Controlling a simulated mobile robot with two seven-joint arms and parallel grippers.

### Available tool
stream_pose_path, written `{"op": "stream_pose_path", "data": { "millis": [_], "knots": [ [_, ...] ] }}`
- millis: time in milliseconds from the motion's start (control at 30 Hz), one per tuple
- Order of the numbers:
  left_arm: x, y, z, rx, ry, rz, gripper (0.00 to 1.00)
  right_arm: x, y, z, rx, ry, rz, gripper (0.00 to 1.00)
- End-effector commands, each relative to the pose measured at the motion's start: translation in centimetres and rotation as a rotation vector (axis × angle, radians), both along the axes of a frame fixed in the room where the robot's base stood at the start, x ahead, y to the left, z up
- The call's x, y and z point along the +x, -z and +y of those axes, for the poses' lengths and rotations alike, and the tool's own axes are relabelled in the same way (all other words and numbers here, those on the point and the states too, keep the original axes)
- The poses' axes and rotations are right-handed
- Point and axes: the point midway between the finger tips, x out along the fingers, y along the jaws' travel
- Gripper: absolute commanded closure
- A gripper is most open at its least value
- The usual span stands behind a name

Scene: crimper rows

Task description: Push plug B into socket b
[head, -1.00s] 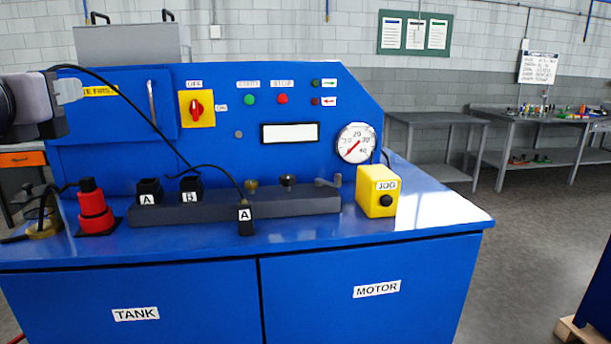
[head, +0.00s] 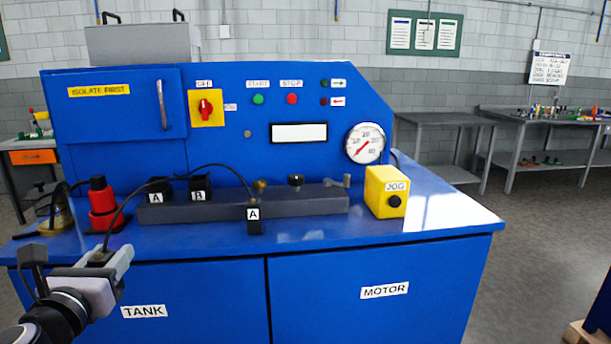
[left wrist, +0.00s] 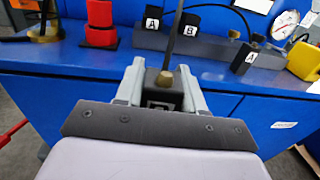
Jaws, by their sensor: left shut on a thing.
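My left gripper (head: 112,258) is at the lower left in the head view, in front of the cabinet's front edge. My right gripper is not in view.
A box labelled A (head: 156,190) stands left of socket b. A black piece labelled A (head: 254,220) is at the block's (head: 310,204) front face. A red stepped fixture (head: 102,205) stands left; a yellow JOG box (head: 386,190) stands right. The front right worktop is clear.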

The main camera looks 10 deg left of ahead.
Motion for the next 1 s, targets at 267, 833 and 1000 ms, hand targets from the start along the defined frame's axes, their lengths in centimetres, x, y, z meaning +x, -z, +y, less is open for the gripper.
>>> {"op": "stream_pose_path", "data": {
  "millis": [267, 833, 1000],
  "knots": [
    [-2.2, 6.5, -8.5, -0.012, 0.114, -0.001, 0.94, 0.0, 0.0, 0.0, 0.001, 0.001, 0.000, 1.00],
    [-5.2, 10.7, -18.1, -0.002, 0.214, -0.002, 0.94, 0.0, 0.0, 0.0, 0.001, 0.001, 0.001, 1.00],
    [-5.3, 12.3, -18.2, 0.001, 0.220, -0.003, 0.94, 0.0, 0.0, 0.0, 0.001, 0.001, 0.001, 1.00]
  ]
}}
